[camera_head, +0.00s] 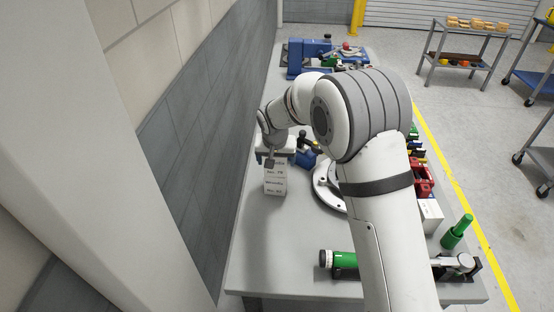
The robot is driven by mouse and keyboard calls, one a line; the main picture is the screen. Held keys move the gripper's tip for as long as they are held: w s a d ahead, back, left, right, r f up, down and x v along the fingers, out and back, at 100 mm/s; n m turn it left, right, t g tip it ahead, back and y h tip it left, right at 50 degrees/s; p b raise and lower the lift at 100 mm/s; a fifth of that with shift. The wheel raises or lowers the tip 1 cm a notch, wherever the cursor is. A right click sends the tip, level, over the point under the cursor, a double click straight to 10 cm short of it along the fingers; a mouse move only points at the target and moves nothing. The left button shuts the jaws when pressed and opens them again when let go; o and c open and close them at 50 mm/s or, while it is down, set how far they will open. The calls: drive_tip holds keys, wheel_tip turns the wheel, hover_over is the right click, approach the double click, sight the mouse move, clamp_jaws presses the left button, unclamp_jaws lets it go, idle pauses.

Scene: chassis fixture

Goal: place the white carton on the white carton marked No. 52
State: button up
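Two white cartons stand one above the other near the wall side of the grey bench. The upper white carton (279,173) has small dark print on its front, too small to read surely. The lower white carton (274,188) also bears print, which looks like No. 52. They look lined up; I cannot tell whether they touch. My gripper (271,161) is at the top of the upper carton, with one dark fingertip against or before its front face. The other finger is hidden, so I cannot tell whether it grips the carton.
A round grey-white fixture (325,187) lies right of the cartons, partly behind my arm. A green cylinder (344,260) lies near the bench's front, and another green part (457,231) stands at right. The wall (215,130) runs close at left. The bench before the cartons is clear.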

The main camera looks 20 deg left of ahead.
drive_tip(key=shift+o, duration=0.3)
drive_tip(key=shift+r, duration=0.4)
drive_tip(key=b+v, duration=0.2)
drive_tip(key=v, duration=0.9)
drive_tip(key=shift+r, duration=0.25)
drive_tip(key=shift+s, duration=0.1)
drive_tip(key=s+d+r, duration=0.2)
drive_tip(key=s+d, duration=0.1)
drive_tip(key=d, duration=0.4)
drive_tip(key=s+d+r+m, duration=0.1)
drive_tip(key=s+d+r, duration=0.2)
drive_tip(key=d, duration=0.5)
drive_tip(key=s+d+r, duration=0.2)
drive_tip(key=s+d, duration=0.1)
drive_tip(key=d, duration=0.4)
drive_tip(key=s+d+f+m, duration=0.1)
drive_tip(key=s+d+f, duration=0.2)
drive_tip(key=s+d, duration=1)
drive_tip(key=s, duration=0.4)
drive_tip(key=shift+d+m+h, duration=0.25)
drive_tip(key=shift+m+h, duration=0.05)
drive_tip(key=shift+h, duration=0.1)
